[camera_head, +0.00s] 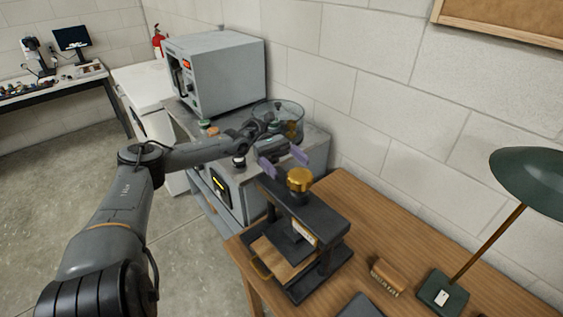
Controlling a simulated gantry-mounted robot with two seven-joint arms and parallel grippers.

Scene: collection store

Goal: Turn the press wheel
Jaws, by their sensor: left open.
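The press (318,222) is a dark frame standing on the wooden table, with a wooden board low down between its posts. Its brass press wheel (300,180) sits on top of the crossbeam. My left gripper (284,160) has two purple fingers spread apart, with nothing seen between them. It is just behind and above the wheel in the picture; I cannot tell if a finger touches it. My right gripper is out of view.
A wooden brush (387,277) and a green desk lamp (443,292) stand on the table right of the press. A dark flat object (359,306) lies at the front. Behind the press are a glass vessel (290,112) and a grey oven (222,72). The wall runs along the back.

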